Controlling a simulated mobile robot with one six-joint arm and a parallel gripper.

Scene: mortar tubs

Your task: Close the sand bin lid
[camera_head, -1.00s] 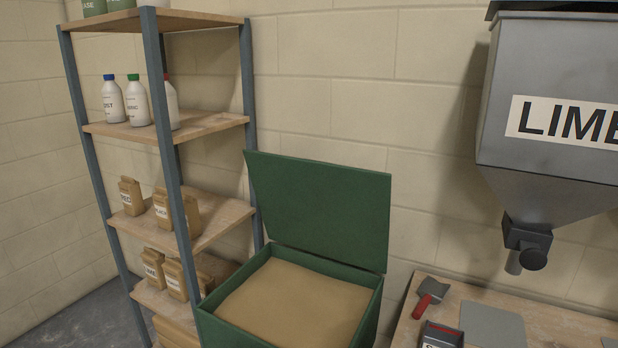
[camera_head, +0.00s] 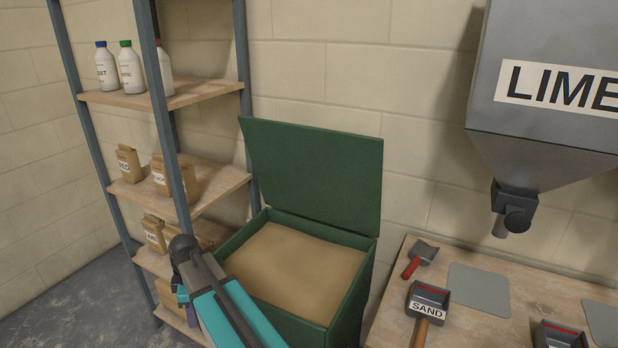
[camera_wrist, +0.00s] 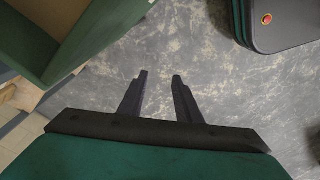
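The green sand bin (camera_head: 358,285) stands against the wall, full of sand (camera_head: 295,270). Its green lid (camera_head: 315,175) is open, tilted up toward the wall behind the bin. In the wrist view, a green box wall (camera_wrist: 85,45), likely the bin's side, is at the upper left. My gripper (camera_wrist: 160,76) is open and empty, with its two fingers apart over the grey floor. In the head view my arm reaches in at the bin's front left corner; the fingers there are hard to make out.
A shelf rack (camera_head: 205,185) with bottles and paper bags stands close on the left. At the right are a wooden bench (camera_head: 470,335) with a SAND scoop (camera_head: 428,303) and a red-handled tool (camera_head: 418,258), and a grey LIME hopper (camera_head: 545,130) above.

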